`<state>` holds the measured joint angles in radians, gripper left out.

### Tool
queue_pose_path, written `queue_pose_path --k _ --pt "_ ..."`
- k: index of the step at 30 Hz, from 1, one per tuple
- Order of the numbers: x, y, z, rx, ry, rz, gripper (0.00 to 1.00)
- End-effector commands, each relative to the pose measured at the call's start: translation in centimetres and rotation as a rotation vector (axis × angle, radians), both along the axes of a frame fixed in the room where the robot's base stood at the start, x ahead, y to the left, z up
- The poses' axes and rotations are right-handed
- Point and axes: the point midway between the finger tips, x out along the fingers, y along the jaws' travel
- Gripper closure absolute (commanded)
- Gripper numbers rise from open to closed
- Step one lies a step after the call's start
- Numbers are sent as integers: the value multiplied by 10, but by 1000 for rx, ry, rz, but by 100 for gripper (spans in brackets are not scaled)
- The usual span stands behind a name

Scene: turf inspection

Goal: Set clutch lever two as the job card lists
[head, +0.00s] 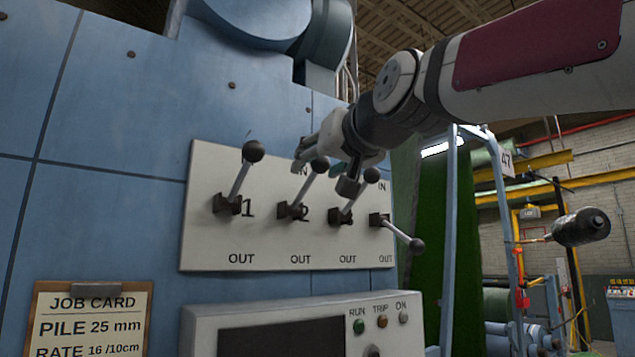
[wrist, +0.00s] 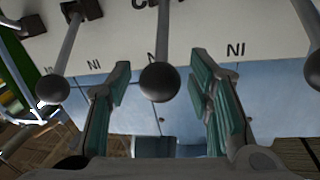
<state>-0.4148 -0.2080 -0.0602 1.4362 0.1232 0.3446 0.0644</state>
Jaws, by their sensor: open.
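Clutch lever two (head: 307,182) stands on the pale panel, tilted up towards its IN mark, its dark ball knob at the top. My gripper (head: 326,166) is open at that knob. In the wrist view the knob of lever two (wrist: 160,82) hangs between the two spread fingers of my gripper (wrist: 160,68), with gaps showing on both sides. The job card (head: 92,318) at lower left reads PILE 25 mm and RATE 16/10cm; its lower part is cut off, and no lever setting shows.
Lever one (head: 239,181) and lever three (head: 357,197) point up on either side, close to my gripper. Lever four (head: 402,232) points down to the right, towards OUT. A control box (head: 290,312) with lamps juts out below. Green turf (head: 428,230) hangs at right.

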Motion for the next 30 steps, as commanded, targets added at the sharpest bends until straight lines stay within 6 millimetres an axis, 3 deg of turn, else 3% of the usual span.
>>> queue_pose_path --k 6,13,30 --pt "0 0 0 0 0 0 53" --pt "0 0 0 0 0 0 100" --pt "2 -13 -9 29 -44 -1 100"
